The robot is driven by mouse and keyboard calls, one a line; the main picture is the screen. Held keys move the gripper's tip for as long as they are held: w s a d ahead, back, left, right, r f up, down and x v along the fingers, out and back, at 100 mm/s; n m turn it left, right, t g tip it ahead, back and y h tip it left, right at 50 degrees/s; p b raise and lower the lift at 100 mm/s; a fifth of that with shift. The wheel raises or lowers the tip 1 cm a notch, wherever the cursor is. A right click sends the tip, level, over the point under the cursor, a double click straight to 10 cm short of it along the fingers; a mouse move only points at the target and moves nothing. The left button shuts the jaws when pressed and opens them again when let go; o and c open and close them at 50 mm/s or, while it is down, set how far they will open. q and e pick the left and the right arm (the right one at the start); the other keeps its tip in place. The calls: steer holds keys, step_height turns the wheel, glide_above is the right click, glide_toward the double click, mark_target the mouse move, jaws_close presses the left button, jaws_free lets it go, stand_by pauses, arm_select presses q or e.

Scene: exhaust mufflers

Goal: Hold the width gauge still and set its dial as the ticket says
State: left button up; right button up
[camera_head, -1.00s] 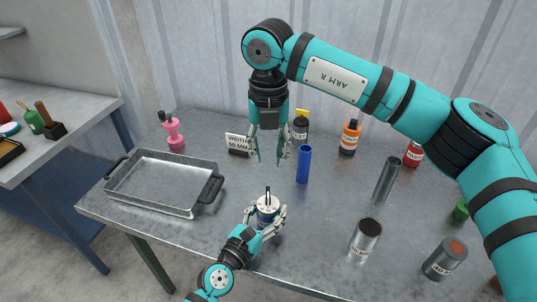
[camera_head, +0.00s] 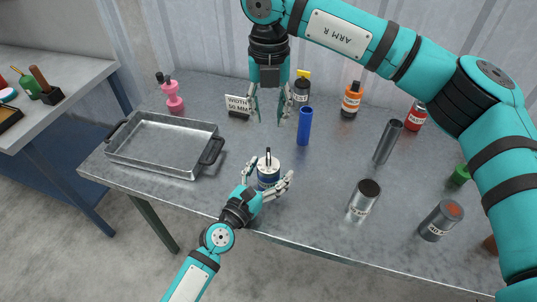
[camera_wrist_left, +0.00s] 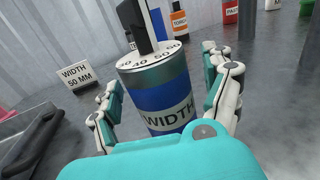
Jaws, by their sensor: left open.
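The width gauge (camera_head: 268,176) stands upright on the bench, with a blue body, a WIDTH label and a white numbered dial top. A black pointer (camera_wrist_left: 137,25) rises from the dial; the number it points at cannot be read for certain. The ticket (camera_head: 238,105) behind it reads WIDTH 50 MM; it also shows in the left wrist view (camera_wrist_left: 76,75). My left gripper (camera_head: 269,172) is open, its fingers on either side of the gauge with visible gaps. My right gripper (camera_head: 269,115) is open and empty, above the bench behind the gauge.
A blue cylinder (camera_head: 305,127) stands right of my right gripper. A metal tray (camera_head: 160,166) lies at left, with a pink bottle (camera_head: 171,95) behind it. Metal cylinders (camera_head: 362,199) and labelled bottles (camera_head: 351,100) stand at right. The bench front between tray and gauge is clear.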

arm_select(q)
steer(key=v, duration=1.2)
